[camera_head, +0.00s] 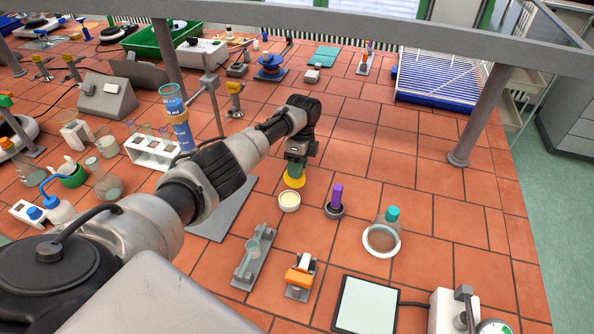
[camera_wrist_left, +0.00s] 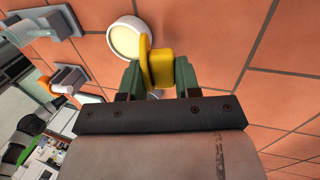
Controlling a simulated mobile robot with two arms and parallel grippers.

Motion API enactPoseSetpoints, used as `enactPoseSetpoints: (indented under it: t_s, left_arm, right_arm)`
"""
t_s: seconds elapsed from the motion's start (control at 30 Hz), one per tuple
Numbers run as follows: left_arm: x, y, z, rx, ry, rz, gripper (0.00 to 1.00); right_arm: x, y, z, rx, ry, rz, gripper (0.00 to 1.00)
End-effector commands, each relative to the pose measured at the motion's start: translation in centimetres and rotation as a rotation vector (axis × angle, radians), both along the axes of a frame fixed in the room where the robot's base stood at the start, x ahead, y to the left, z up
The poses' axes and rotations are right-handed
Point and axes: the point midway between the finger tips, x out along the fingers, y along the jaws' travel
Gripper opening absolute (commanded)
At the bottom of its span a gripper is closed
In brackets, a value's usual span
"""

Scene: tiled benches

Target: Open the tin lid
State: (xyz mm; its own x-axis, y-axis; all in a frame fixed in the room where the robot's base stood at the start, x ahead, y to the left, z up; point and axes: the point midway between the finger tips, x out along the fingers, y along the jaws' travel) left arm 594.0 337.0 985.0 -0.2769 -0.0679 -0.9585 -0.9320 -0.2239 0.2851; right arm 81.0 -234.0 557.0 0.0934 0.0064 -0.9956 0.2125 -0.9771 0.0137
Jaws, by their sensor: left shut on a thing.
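The tin (camera_head: 289,201) is a small round white pot standing on the tiled bench, with its top open and pale cream contents showing. It also shows in the left wrist view (camera_wrist_left: 125,39), just beyond the fingers. The yellow lid (camera_head: 293,182) is a disc off the tin, behind it in the head view. In the left wrist view the lid (camera_wrist_left: 145,62) is seen edge-on with a blocky yellow grip. My left gripper (camera_head: 296,167) is shut on that grip, its green fingers on either side of it. My right gripper is in neither view.
A purple-handled item in a dark round holder (camera_head: 335,201) stands right of the tin. A flask with a teal cap (camera_head: 385,228) is farther right. A grey stand with a small beaker (camera_head: 254,257) and an orange-topped device (camera_head: 300,277) are nearer. Bare tiles lie behind to the right.

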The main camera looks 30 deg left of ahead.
Motion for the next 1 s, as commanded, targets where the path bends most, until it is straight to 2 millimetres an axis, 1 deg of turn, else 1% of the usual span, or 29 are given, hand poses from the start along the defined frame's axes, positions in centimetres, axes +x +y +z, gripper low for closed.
enactPoseSetpoints:
  t_s: [0.33, 0.37, 0.4, 0.47, 0.77, 0.87, 1.0]
  left_arm:
    - [0.0, 0.2, 0.0, 0.005, -0.001, 0.001, 0.09]
    - [0.0, 0.2, 0.0, 0.005, -0.001, 0.001, 0.37]
    - [0.0, 0.2, -0.1, 0.005, -0.001, 0.001, 0.43]
    - [0.0, 0.1, -0.1, 0.005, 0.000, 0.001, 0.52]
    - [0.0, 0.1, 0.1, 0.002, 0.000, -0.001, 0.52]
    - [0.3, 0.1, 0.7, 0.001, -0.001, 0.000, 0.52]
    - [1.0, 0.3, 2.9, 0.003, -0.003, 0.000, 0.52]
  right_arm:
    - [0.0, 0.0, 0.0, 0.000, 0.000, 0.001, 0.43]
    - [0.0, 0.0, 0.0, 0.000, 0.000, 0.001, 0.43]
    - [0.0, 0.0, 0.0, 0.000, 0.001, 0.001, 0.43]
    - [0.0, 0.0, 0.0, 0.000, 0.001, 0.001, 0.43]
    - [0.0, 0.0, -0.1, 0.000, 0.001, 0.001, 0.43]
    - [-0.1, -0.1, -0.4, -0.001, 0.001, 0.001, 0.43]
    - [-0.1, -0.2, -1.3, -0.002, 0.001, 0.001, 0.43]
